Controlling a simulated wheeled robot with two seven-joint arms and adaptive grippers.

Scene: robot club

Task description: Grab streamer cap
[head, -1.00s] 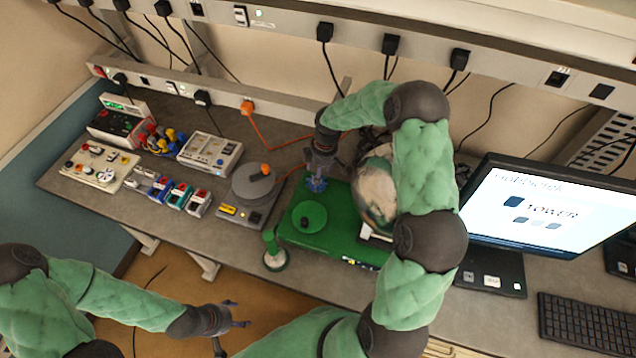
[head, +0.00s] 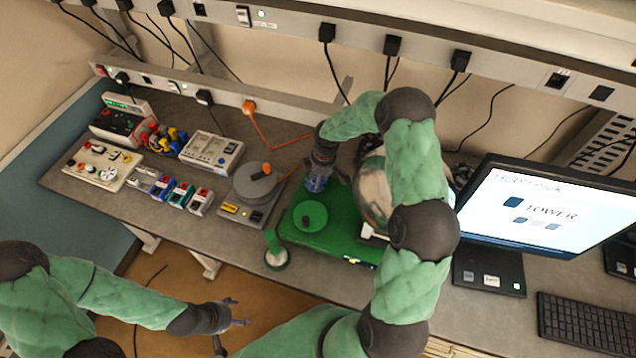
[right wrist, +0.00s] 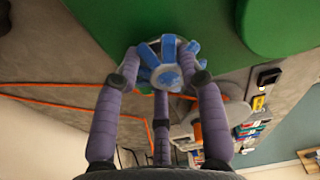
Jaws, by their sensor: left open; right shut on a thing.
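The streamer cap appears to be the small blue spoked piece (right wrist: 168,68) between the fingers of my right gripper (right wrist: 165,80) in the right wrist view. The right gripper is shut on it, with fingers around its sides. In the head view, the blue piece (head: 316,185) shows partly under the right gripper (head: 319,178), at the left rear edge of the green board. Whether it touches the surface below is hard to tell. My left gripper (head: 238,313) is open and empty, low in the head view, in front of the bench.
The green board (head: 345,237) bears a round green disc (head: 310,216). A pale rounded object (head: 374,190) stands behind my right arm. A grey turntable-like device (head: 255,186) and an orange cable (head: 270,143) are close by. A monitor (head: 540,215) stands at right.

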